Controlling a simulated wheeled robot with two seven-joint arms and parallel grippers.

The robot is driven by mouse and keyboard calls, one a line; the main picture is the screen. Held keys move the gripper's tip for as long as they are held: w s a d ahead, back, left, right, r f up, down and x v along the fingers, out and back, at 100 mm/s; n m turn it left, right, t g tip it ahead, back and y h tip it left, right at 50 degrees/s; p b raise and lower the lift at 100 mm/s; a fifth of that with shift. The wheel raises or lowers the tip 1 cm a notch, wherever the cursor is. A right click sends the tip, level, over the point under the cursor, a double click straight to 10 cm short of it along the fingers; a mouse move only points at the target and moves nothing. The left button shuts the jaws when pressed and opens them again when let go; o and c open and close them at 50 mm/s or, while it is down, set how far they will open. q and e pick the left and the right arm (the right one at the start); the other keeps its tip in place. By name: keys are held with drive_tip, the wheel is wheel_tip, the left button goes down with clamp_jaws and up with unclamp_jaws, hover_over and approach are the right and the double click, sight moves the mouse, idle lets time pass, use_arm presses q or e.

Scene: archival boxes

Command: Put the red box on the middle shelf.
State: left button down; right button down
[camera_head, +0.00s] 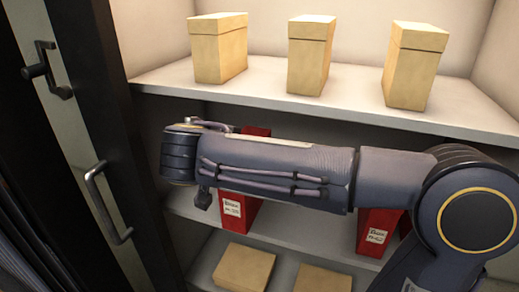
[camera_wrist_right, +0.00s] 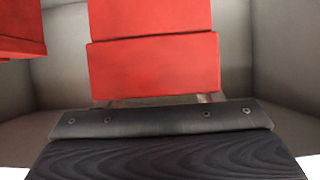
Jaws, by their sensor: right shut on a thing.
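A red box (camera_head: 232,208) with a white label shows below my right forearm at the middle shelf (camera_head: 180,205), its top edge showing above the arm. My arm hides much of it, and I cannot tell whether its base rests on the shelf. In the right wrist view a red box (camera_wrist_right: 155,68) with a lid seam fills the middle, directly in front of my right gripper (camera_wrist_right: 160,101), which is shut on it. The fingers are mostly hidden. Another red box (camera_head: 377,232) stands further right on the middle shelf. My left gripper is not in view.
Several beige boxes sit around: three on the top shelf (camera_head: 270,105), including one at the left (camera_head: 218,48), and others below, such as one at the lower left (camera_head: 244,268). A dark door with a handle (camera_head: 105,205) stands open at the left. Another red box (camera_wrist_right: 20,35) is at the wrist view's left.

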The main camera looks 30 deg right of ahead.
sight(258, 128)
drive_tip(key=w+d+p, duration=0.1)
drive_tip(key=w+d, duration=0.2)
drive_tip(key=w+d+p, duration=0.1)
drive_tip(key=w+d, duration=0.2)
drive_tip(key=d, duration=0.1)
drive_tip(key=shift+w+d+r, duration=0.1)
drive_tip(key=shift+d, duration=0.05)
wheel_tip(258, 128, down, 7)
drive_tip(key=p, duration=0.2)
drive_tip(key=shift+w+d, duration=0.1)
drive_tip(key=shift+f, duration=0.3)
drive_tip(key=shift+c, duration=2.1)
unclamp_jaws()
